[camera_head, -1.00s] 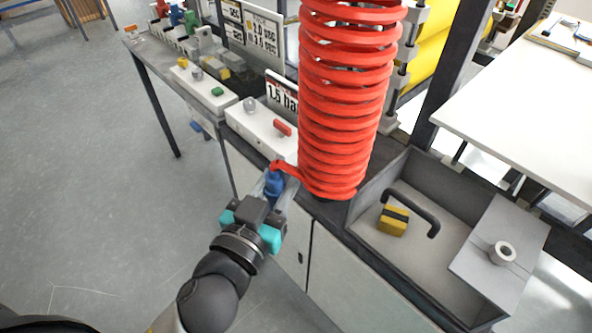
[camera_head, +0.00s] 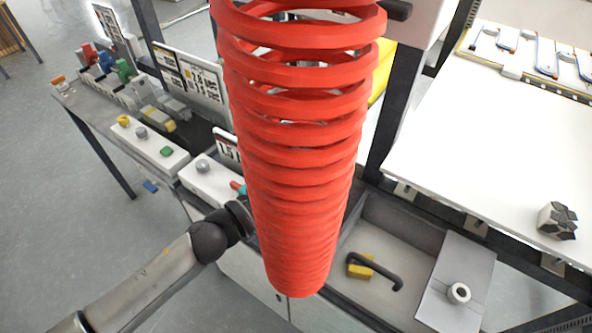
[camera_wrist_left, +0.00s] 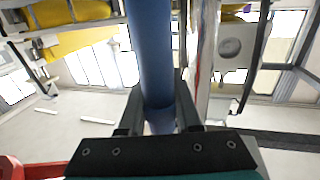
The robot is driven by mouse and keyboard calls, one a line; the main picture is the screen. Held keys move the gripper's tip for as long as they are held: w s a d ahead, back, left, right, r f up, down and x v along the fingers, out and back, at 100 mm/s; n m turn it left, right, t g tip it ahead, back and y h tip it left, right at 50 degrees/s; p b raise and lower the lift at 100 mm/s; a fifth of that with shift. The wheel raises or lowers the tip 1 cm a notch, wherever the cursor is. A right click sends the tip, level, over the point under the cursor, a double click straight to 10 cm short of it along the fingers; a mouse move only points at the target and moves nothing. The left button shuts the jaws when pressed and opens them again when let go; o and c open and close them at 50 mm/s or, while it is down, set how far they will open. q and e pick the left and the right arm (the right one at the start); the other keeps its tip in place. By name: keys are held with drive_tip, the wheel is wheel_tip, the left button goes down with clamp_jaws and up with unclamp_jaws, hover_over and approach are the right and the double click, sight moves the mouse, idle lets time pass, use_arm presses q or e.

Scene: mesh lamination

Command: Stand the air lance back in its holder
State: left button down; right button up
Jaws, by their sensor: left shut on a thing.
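The air lance (camera_wrist_left: 151,50) is a blue cylinder that fills the upper middle of the left wrist view. My left gripper (camera_wrist_left: 160,108) is shut around it, one dark finger on each side. In the head view the red coiled hose hides the lance and most of this gripper; only my arm and a sliver of teal show left of the coil. The likely holder (camera_head: 458,293) is a pale ring on a tilted grey plate at the lower right, empty and apart from the gripper. My right gripper is not in view.
The large red coil (camera_head: 305,150) hangs across the middle. A grey tray (camera_head: 400,230) holds a yellow block (camera_head: 357,269) and a black bent bar (camera_head: 378,272). A white table (camera_head: 490,150) stands at right. Pedestals with coloured knobs (camera_head: 150,140) line the left bench.

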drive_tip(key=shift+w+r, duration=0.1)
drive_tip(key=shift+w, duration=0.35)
use_arm(q)
drive_tip(key=shift+w, duration=0.1)
drive_tip(key=shift+f+b, duration=2)
drive_tip(key=shift+f, duration=0.9)
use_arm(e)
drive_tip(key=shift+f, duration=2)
use_arm(q)
drive_tip(key=shift+p, duration=0.6)
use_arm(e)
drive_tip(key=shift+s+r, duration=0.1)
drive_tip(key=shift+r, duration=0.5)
use_arm(q)
drive_tip(key=shift+f+b, duration=2.25)
drive_tip(key=shift+f, duration=0.55)
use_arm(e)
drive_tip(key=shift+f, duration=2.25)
use_arm(q)
drive_tip(key=c, duration=0.5)
unclamp_jaws()
drive_tip(key=shift+f, duration=0.1)
